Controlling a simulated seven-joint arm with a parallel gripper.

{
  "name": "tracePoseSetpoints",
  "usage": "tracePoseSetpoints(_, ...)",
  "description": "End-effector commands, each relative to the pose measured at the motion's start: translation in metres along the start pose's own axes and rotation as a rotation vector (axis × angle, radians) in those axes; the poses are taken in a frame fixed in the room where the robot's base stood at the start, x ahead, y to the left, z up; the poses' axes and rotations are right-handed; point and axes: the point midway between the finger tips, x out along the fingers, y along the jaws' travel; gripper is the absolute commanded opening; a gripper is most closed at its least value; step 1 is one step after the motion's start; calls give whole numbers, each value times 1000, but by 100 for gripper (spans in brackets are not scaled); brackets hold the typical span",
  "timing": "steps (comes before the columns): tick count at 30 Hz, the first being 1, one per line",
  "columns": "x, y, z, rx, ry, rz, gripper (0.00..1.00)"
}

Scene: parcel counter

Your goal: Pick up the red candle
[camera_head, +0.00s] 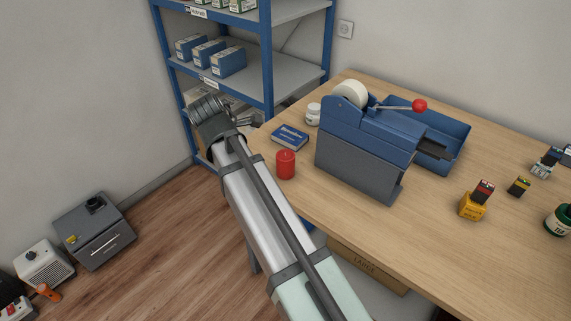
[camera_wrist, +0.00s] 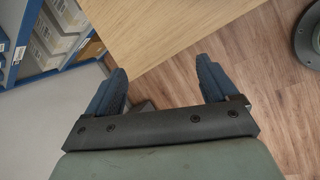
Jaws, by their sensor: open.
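The red candle (camera_head: 286,164) stands upright on the wooden table, near its left edge, in the head view. It is not visible in the wrist view. My gripper shows in the wrist view (camera_wrist: 163,88) with its two dark blue fingers spread wide and nothing between them. Beyond the fingers lie the table's corner and the floor. In the head view my arm reaches up past the table's left edge, and its far end is left of the candle; the fingers cannot be made out there.
A blue box (camera_head: 290,138) and a white jar (camera_head: 313,114) stand behind the candle. A large blue tape dispenser (camera_head: 362,150) stands to its right. A blue shelf rack (camera_head: 266,60) with boxes is behind the table (camera_head: 420,235). The table's front middle is clear.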

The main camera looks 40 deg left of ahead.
Motion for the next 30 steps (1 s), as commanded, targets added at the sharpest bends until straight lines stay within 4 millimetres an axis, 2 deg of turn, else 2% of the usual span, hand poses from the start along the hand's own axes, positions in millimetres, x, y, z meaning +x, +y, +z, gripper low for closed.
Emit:
tracePoseSetpoints(1, -15, 2, 20, 42, 1, -10, 87)
tracePoseSetpoints(3, -32, 2, 47, 122, 15, -45, 87)
tracePoseSetpoints(6, -48, -3, 84, 280, 60, -136, 87)
tracePoseSetpoints(12, -57, -15, 126, 525, 144, -311, 87)
tracePoseSetpoints(15, -60, -20, 137, 594, 168, -368, 87)
tracePoseSetpoints(20, -58, -25, 143, 640, 183, -408, 87)
tracePoseSetpoints(23, -49, -30, 139, 644, 184, -412, 87)
tracePoseSetpoints(30, -12, -43, 127, 642, 184, -412, 87)
